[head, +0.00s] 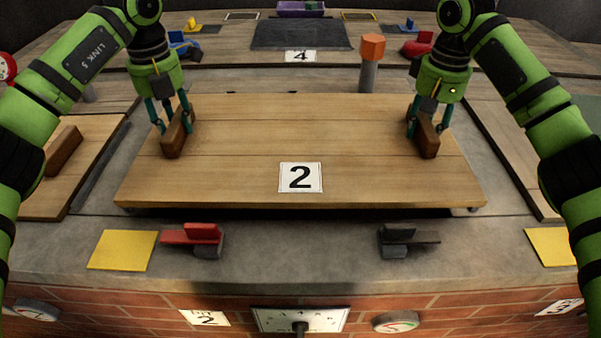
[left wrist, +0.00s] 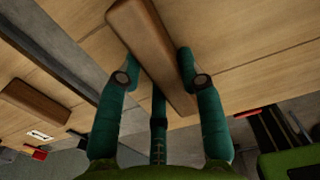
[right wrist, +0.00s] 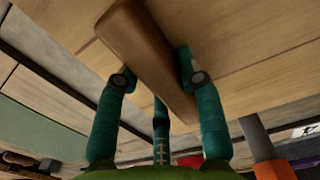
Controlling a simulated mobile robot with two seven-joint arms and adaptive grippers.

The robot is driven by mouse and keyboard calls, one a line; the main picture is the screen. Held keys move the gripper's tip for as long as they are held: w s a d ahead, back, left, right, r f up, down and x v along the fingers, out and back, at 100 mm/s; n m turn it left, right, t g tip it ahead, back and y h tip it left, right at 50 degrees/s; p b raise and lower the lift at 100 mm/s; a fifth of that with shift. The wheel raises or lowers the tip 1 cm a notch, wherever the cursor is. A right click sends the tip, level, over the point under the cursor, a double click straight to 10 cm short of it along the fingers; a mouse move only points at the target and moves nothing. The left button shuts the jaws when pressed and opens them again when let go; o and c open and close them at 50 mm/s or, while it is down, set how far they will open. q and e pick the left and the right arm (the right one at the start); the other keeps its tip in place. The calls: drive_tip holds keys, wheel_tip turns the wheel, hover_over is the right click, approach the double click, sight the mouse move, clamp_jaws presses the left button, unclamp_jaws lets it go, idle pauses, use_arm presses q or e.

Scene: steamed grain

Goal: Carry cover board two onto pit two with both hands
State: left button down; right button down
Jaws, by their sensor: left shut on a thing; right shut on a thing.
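Cover board two (head: 240,150) is a wide plank board with a white "2" label and a wooden handle near each side. It lies or hovers over the opening of pit two (head: 420,213), whose dark gap shows along the board's front edge. My left gripper (head: 173,128) is shut on the left handle (head: 174,146), which also shows in the left wrist view (left wrist: 150,50). My right gripper (head: 424,125) is shut on the right handle (head: 428,146), also in the right wrist view (right wrist: 150,60). I cannot tell whether the board touches the rim.
A post with an orange top (head: 372,47) stands behind the board. A red lever (head: 195,234), a black lever (head: 405,237) and yellow pads (head: 122,250) are on the front ledge. Another board with a handle (head: 65,150) is at left.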

use_arm(q)
drive_tip(key=shift+a, duration=0.2)
use_arm(e)
drive_tip(key=shift+d, duration=0.2)
use_arm(q)
drive_tip(key=shift+f, duration=0.2)
use_arm(e)
drive_tip(key=shift+f, duration=0.2)
